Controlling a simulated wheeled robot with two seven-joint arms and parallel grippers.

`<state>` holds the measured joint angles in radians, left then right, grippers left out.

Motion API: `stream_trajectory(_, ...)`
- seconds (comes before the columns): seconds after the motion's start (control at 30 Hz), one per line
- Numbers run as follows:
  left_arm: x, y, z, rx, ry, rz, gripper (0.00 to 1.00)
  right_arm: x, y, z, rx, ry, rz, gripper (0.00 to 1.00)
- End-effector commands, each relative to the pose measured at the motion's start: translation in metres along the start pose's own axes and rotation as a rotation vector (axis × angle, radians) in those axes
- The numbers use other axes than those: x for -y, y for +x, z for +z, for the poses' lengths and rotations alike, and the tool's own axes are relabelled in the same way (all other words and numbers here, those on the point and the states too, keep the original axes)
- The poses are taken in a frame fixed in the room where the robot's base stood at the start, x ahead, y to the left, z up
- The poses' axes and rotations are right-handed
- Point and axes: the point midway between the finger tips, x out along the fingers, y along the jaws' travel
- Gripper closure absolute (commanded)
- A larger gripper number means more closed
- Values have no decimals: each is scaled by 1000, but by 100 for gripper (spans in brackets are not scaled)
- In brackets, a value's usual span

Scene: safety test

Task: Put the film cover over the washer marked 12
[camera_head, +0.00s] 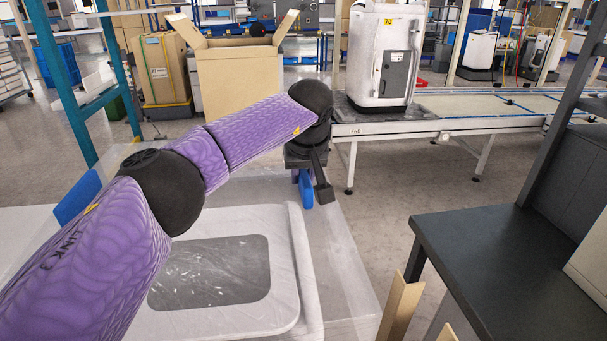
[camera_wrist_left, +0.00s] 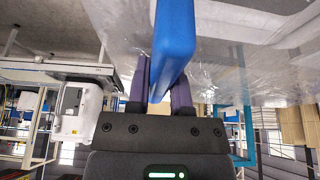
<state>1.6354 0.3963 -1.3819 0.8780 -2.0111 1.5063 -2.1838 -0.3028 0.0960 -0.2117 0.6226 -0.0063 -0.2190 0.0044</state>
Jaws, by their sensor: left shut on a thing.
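A translucent film cover (camera_head: 345,235) is spread over and beside a white washer (camera_head: 296,318) with a dark window, at the lower left of the head view. No number 12 is readable on it. My left gripper (camera_head: 305,182) is shut on a blue handle (camera_head: 306,190) at the film's far edge. In the left wrist view my left gripper (camera_wrist_left: 158,88) has its fingers on both sides of the blue handle (camera_wrist_left: 174,35), with the film (camera_wrist_left: 215,65) beside it. A second blue piece (camera_head: 77,197) shows at the left, partly behind my arm. My right gripper is out of view.
A white machine marked 70 (camera_head: 396,50) stands on a conveyor (camera_head: 480,105) at the back. An open carton (camera_head: 238,78) stands behind my arm. A dark table (camera_head: 500,250) is at the right. Open floor (camera_head: 400,185) lies between.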

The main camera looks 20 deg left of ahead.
Motion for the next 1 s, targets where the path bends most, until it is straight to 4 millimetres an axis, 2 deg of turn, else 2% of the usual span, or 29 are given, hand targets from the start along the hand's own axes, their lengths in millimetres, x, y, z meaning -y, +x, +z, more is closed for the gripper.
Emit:
stream_trajectory(0.03,0,10,4,1,1,-1,100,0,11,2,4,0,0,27)
stream_trajectory(0.13,0,19,8,2,1,-2,100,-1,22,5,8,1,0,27)
stream_trajectory(0.37,0,39,16,2,0,-2,100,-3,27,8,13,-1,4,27)
stream_trajectory(1.0,0,107,44,1,0,-3,100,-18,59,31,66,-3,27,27)
